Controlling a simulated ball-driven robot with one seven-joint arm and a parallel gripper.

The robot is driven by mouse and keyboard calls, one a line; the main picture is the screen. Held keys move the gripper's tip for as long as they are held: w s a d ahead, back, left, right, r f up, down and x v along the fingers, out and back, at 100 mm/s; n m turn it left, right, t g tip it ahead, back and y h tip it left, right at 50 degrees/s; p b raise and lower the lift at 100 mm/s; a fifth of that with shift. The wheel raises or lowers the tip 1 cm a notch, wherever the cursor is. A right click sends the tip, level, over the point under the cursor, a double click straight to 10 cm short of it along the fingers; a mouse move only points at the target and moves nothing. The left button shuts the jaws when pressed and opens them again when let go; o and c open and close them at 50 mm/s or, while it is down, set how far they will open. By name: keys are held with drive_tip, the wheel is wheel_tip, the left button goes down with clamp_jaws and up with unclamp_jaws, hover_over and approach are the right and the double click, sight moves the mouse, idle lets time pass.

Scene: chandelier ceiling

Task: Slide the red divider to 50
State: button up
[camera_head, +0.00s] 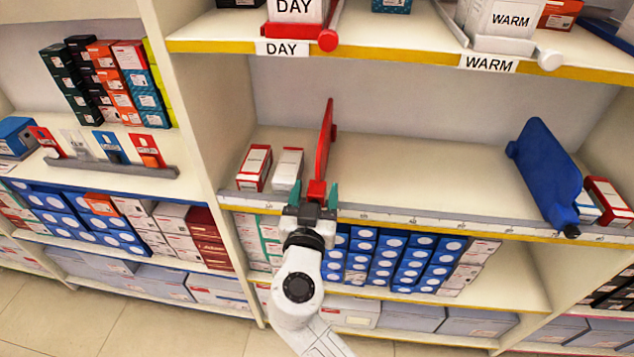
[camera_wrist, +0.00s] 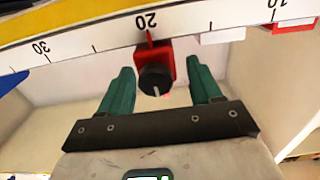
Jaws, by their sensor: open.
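The red divider (camera_head: 325,150) stands upright on the middle shelf, left of centre. Its red foot with a black knob (camera_wrist: 155,78) shows in the wrist view, with its red pointer at the 20 mark on the ruler strip (camera_wrist: 100,35). The strip also runs along the shelf's front edge in the head view (camera_head: 480,226); its numbers are too small to read there. My gripper (camera_head: 319,195) is at the shelf edge in front of the divider. In the wrist view, its open green fingers (camera_wrist: 160,72) are on either side of the foot, with gaps visible.
A blue divider (camera_head: 549,170) leans at the right end of this shelf, beside red and white boxes (camera_head: 607,200). Two small boxes (camera_head: 270,168) stand left of the red divider. The shelf between the dividers is bare. An upper shelf (camera_head: 400,58) with DAY and WARM labels hangs above.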

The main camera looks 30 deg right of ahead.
sight(324, 148)
drive_tip(key=shift+x, duration=1.35)
drive_tip(key=shift+c, duration=0.2)
clamp_jaws()
